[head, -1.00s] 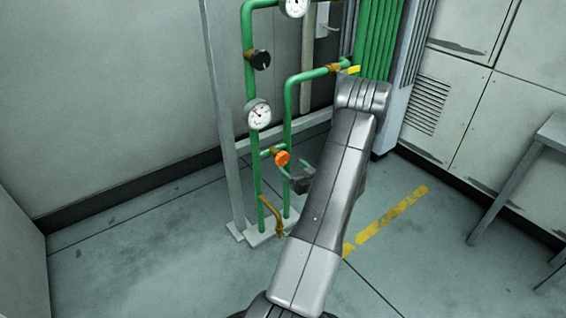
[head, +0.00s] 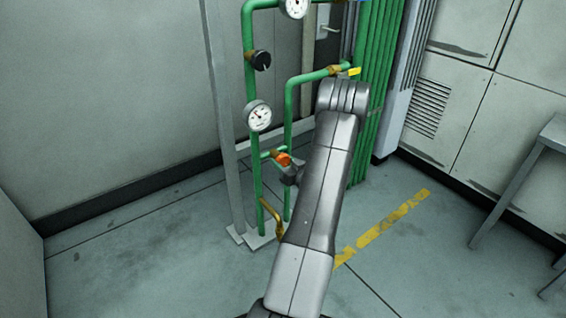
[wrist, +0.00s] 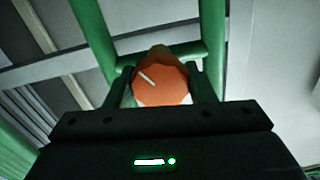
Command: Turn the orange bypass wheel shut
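The orange bypass wheel (head: 283,159) sits on a short green cross pipe low on the pipe stand. In the wrist view the wheel (wrist: 161,84) fills most of the gap between my two fingers, with a pale mark on its face. My gripper (head: 291,170) is right at the wheel in the head view, just below and right of it. In the wrist view my gripper (wrist: 162,80) has its fingers apart, one on each side of the wheel. I see no clear contact between fingers and wheel.
Green pipes (head: 250,90) carry a gauge (head: 257,116) and a black knob (head: 261,60) above the wheel. A grey post (head: 222,120) stands to the left. A metal table (head: 520,175) is at the right. The floor at left is clear.

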